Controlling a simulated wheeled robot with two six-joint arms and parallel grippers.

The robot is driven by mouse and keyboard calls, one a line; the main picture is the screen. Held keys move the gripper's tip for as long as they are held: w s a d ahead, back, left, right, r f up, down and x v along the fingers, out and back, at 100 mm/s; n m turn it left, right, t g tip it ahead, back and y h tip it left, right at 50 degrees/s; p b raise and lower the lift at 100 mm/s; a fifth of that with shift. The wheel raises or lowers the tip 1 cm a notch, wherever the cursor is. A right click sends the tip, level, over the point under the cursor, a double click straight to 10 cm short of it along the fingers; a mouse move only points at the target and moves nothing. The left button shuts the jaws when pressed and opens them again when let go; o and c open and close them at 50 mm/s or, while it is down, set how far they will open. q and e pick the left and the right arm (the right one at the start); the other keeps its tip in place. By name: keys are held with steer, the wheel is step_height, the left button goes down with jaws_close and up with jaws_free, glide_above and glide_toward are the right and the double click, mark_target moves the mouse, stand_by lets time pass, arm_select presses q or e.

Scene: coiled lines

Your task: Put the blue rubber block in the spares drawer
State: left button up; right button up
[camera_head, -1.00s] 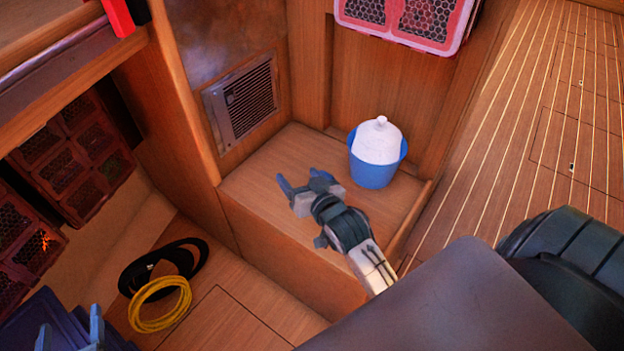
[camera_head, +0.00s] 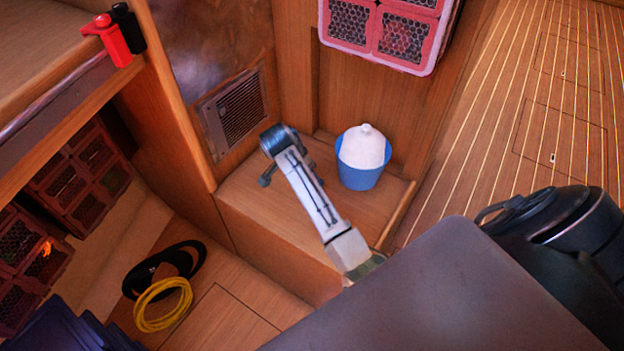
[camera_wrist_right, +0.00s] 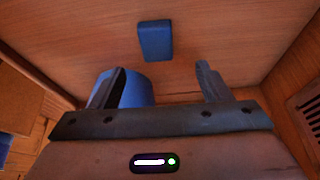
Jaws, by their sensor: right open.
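The blue rubber block (camera_wrist_right: 154,40) lies on the wooden ledge in the right wrist view, beyond and between my open fingertips. My right gripper (camera_wrist_right: 161,68) is open and empty, and the block is apart from both fingers. In the head view my right arm reaches over the ledge (camera_head: 236,200); its wrist hides most of the gripper, and the block does not show there. My left gripper is not in view. I cannot make out which part is the spares drawer.
A blue bucket (camera_head: 360,178) with a white domed top stands on the ledge right of my arm; it also shows behind a finger in the wrist view (camera_wrist_right: 138,88). A vent (camera_head: 236,110) is in the wall. Black and yellow coils (camera_head: 163,304) lie lower left.

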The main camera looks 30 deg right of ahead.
steer(key=x, duration=0.3)
steer(key=shift+f, duration=0.2)
steer(key=x, duration=0.3)
steer(key=b+x, duration=0.1)
steer(key=x, duration=0.1)
steer(key=shift+s+d+f, duration=0.1)
steer(key=shift+s+d, duration=0.15)
steer(key=c, duration=1.1)
